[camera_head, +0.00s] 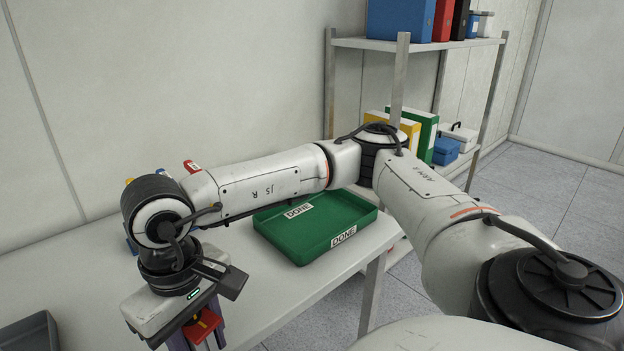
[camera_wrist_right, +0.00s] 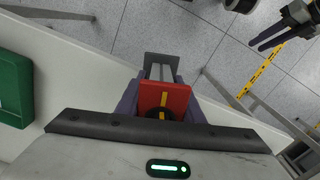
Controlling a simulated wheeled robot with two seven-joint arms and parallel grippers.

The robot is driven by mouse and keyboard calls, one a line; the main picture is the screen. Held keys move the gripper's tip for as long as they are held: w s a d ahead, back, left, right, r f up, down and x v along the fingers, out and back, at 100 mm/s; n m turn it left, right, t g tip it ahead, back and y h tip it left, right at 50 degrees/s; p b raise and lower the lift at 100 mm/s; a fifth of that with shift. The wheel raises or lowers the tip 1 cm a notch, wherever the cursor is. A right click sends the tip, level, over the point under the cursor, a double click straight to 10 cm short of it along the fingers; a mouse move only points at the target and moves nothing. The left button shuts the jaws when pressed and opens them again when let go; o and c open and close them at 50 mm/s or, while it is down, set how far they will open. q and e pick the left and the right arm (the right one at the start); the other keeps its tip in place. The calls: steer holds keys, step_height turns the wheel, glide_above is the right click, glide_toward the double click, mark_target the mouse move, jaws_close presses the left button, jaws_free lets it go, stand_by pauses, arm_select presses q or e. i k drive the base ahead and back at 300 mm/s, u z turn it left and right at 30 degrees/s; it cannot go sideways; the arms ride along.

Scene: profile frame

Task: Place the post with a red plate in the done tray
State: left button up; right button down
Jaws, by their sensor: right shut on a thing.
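My right gripper (camera_head: 205,335) is at the lower left of the head view, pointing down over the front of the table. It is shut on the post with a red plate (camera_wrist_right: 175,97). In the right wrist view the grey post stands out between its purple fingers (camera_wrist_right: 160,92), with the red plate facing the camera; a yellow stripe marks the plate. The green done tray (camera_head: 318,246) lies on the table to the right of the gripper, empty where visible. It also shows at the left edge of the wrist view (camera_wrist_right: 14,92). My left gripper (camera_wrist_right: 270,38) shows at the wrist view's upper right; its jaw opening is unclear.
The white table (camera_head: 75,270) carries a dark grey tray (camera_head: 30,335) at the lower left corner. Red (camera_head: 192,166), yellow and blue pieces show partly behind my right forearm. A shelf (camera_head: 420,43) with binders and boxes stands behind. The table between gripper and tray is clear.

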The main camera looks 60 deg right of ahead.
mark_target(317, 222)
steer(key=u, duration=1.75)
steer(key=k, duration=1.45)
steer(key=z, duration=1.8)
steer(key=i, duration=0.3)
steer(key=z, duration=0.05)
